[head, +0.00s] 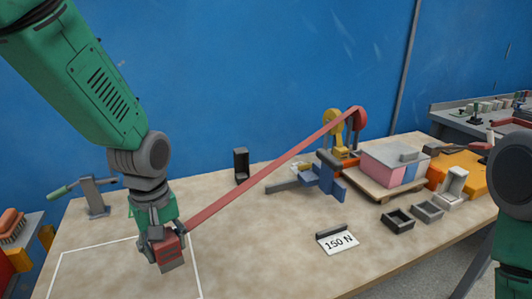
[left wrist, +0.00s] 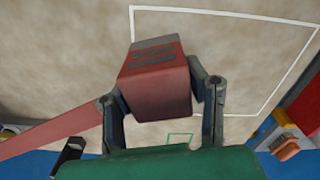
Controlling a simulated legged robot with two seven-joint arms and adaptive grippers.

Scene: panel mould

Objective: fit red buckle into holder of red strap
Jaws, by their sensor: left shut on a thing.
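My left gripper (head: 161,236) is shut on the red buckle (head: 169,252), a red block with dark slots. It holds the buckle near the table's front left, over the white outlined area. In the left wrist view the buckle (left wrist: 155,80) sits between the two fingers. The red strap (head: 270,168) runs taut from the buckle up to a red reel (head: 357,119) at the back. A dark upright holder (head: 241,165) stands at the back middle, apart from the buckle; I cannot tell whether it belongs to the red strap. My right gripper is not in view; part of my right arm shows at the right edge.
A pink and blue block (head: 393,164) sits on a pallet. Small dark trays (head: 397,220) and a "150 N" sign (head: 338,241) lie at the right. A green-handled lever (head: 93,195) stands at left.

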